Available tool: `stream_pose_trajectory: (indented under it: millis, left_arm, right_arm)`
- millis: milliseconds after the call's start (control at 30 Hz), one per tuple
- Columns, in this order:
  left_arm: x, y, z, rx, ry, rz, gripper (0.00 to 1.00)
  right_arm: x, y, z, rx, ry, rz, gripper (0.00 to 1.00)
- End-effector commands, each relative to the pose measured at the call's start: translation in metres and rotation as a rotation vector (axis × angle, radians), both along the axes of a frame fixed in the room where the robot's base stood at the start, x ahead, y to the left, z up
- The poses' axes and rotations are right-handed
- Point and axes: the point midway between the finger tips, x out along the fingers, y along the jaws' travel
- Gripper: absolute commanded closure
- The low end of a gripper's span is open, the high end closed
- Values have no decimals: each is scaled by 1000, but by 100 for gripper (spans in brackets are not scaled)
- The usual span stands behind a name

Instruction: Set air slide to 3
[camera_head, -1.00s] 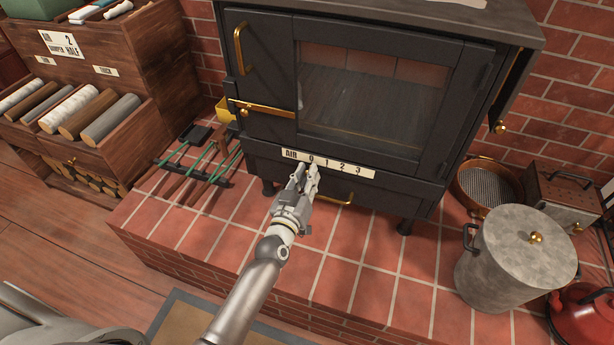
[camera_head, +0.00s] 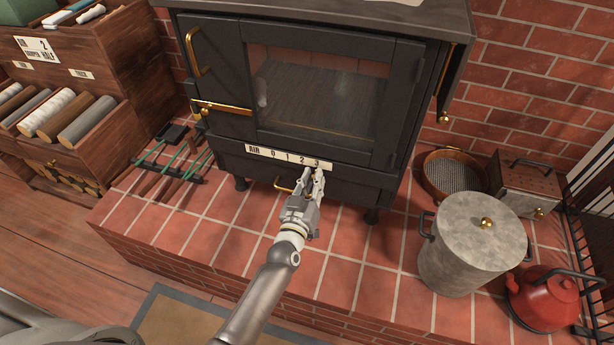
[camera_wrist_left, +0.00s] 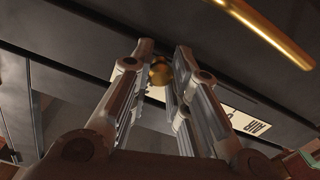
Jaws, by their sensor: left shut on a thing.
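The black stove (camera_head: 315,100) carries a white air scale (camera_head: 288,157) marked AIR 0 1 2 3 below its glass door. My left gripper (camera_head: 314,176) is at the right end of that scale, just under the 3. In the left wrist view its fingers (camera_wrist_left: 162,78) are shut on a small brass knob (camera_wrist_left: 160,72), the air slide's knob. The scale also shows in the left wrist view (camera_wrist_left: 240,112), partly behind the fingers. In the head view the knob is hidden by the fingers. My right gripper is not in view.
A brass handle (camera_head: 284,188) sits low on the stove, left of my gripper. A grey lidded bin (camera_head: 470,250), a red kettle (camera_head: 540,300) and a round sieve (camera_head: 452,176) stand at the right. Fire tools (camera_head: 180,160) lie at the left. The brick hearth's front is clear.

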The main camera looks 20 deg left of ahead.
Motion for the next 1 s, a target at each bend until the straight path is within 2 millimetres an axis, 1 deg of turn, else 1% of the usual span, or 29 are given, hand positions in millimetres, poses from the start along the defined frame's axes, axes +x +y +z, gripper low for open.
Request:
stream_pose_trajectory:
  millis: [100, 400, 433, 600, 867, 1000]
  left_arm:
    - [-1, -5, -1, -1, 3, -3, 100]
    - [-1, -7, -2, -2, 5, -5, 100]
    - [-1, -7, -2, -2, 5, -6, 79]
    - [-1, -7, -2, -2, 4, -5, 58]
    - [0, -5, -1, -1, 1, -2, 58]
    - [-5, -5, -1, -1, 2, -1, 58]
  right_arm:
    - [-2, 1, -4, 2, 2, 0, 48]
    - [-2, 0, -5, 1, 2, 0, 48]
    - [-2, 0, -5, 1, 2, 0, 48]
    - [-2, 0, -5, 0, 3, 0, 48]
    - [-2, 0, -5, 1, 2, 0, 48]
    - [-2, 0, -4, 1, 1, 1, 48]
